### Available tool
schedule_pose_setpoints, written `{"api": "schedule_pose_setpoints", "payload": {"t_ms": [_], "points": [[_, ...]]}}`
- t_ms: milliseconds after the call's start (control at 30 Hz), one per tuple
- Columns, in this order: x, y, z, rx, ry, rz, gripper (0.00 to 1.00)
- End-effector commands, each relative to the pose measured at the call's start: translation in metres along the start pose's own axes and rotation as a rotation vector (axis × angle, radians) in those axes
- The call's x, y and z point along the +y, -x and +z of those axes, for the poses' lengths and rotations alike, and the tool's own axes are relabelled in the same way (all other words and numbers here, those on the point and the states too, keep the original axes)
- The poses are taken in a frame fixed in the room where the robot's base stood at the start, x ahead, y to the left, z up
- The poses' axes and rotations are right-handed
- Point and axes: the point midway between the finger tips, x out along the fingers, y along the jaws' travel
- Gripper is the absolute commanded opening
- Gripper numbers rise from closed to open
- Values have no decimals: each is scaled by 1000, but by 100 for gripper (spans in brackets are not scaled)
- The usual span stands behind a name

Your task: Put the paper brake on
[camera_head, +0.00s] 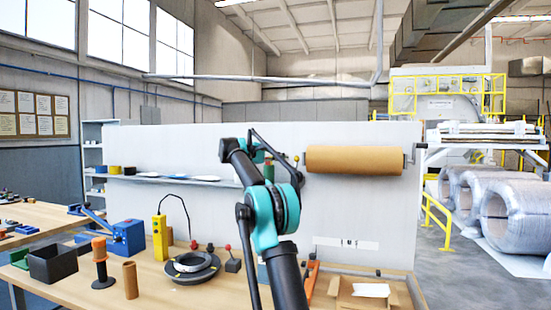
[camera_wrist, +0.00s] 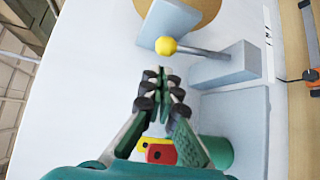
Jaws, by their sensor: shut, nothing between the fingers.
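In the wrist view part of the roll (camera_wrist: 206,8) shows at the top edge. Beside it, a lever with a yellow ball knob (camera_wrist: 166,45) runs on a grey rod to a grey block (camera_wrist: 228,64); I take it to be the paper brake. My gripper (camera_wrist: 160,72) is shut and empty, its fingertips just short of the knob with a small apparent gap. In the head view my arm largely hides the gripper.
A green cylinder (camera_wrist: 217,151) and red and yellow parts lie close to my fingers in the wrist view. A shelf (camera_head: 140,178) runs along the panel.

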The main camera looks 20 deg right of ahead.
Motion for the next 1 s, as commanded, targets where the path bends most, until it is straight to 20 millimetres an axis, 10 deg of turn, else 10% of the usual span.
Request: {"api": "schedule_pose_setpoints", "payload": {"t_ms": [300,1000], "points": [[0,-37,0,-1,0,0,0],[0,-37,3,0,-32,33,0]]}}
